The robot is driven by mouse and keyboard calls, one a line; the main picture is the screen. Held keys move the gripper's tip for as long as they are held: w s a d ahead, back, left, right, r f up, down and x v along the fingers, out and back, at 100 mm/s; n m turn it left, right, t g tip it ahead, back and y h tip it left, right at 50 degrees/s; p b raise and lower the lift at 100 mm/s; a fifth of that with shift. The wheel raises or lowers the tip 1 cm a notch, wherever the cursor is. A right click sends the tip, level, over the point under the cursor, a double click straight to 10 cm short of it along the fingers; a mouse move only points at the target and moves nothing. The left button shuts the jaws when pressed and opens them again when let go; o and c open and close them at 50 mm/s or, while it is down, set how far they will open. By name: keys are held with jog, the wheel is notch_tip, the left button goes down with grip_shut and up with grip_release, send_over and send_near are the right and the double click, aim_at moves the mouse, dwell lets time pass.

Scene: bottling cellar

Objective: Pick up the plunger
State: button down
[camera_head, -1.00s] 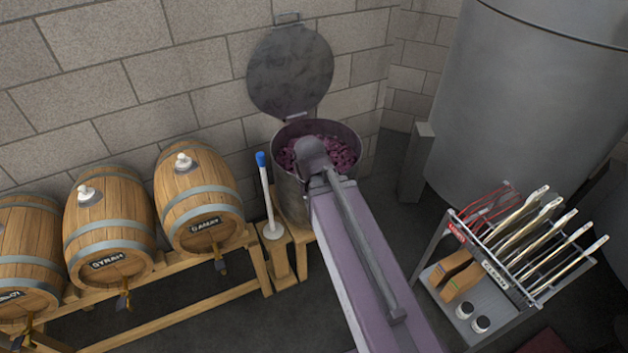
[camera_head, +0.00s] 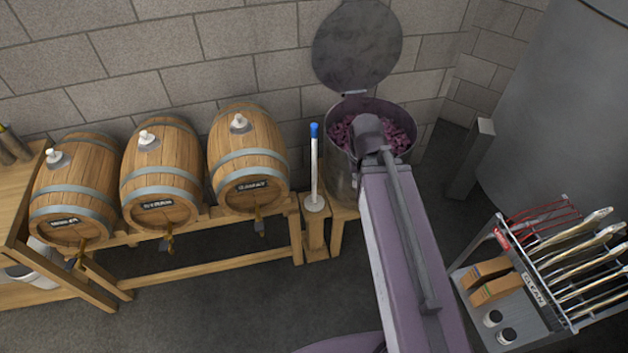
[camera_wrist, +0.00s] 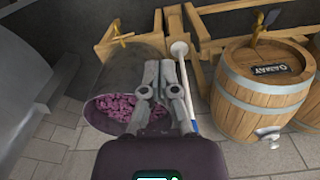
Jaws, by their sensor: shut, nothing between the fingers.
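The plunger (camera_head: 314,168) stands upright on a small wooden stand (camera_head: 316,238), left of the open vat. It has a white rod, a blue top end and a white disc at its foot. In the wrist view its white disc (camera_wrist: 179,48) and part of the rod show just right of my gripper (camera_wrist: 159,68). The gripper's fingers are shut and empty; they look apart from the plunger, and cover part of the vat. In the head view my arm reaches toward the vat, and the fingers cannot be made out there.
The vat (camera_head: 342,179) holds purple grapes; its round lid (camera_head: 356,45) stands open against the wall. Barrels (camera_head: 247,155) on a wooden rack stand left of the plunger. A metal cart (camera_head: 482,240) with tools stands at the right, before a large tank (camera_head: 560,120).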

jog(key=c, duration=0.8)
grip_release()
jog(key=shift+f, duration=0.1)
jog(key=o, duration=0.4)
jog(key=shift+w+f+b, duration=0.2)
jog(key=shift+f+b, duration=0.05)
jog(key=shift+b, duration=0.1)
jog(key=shift+c, duration=0.2)
jog(key=shift+o, duration=1.2)
jog(key=w+f+n+t+h+b, duration=0.2)
jog(key=w+f+n+h+b, duration=0.2)
jog(key=w+f+n+b, duration=0.2)
jog(key=shift+d+b, duration=0.25)
jog(key=shift+b, duration=0.55)
jog(key=w+a+f+n+t+h+b, duration=0.2)
jog(key=w+a+n+t+h+b, duration=0.4)
jog(key=w+a+n+t+b, duration=0.6)
jog(key=w+a+n+b, duration=0.3)
jog(key=a+n+b, duration=0.2)
jog(key=n, duration=0.5)
jog(key=shift+w+a+f+n+t+h+b, duration=0.2)
jog(key=shift+f+n+t+h+b, duration=0.15)
jog(key=shift+b, duration=0.95)
jog(key=shift+r, duration=0.1)
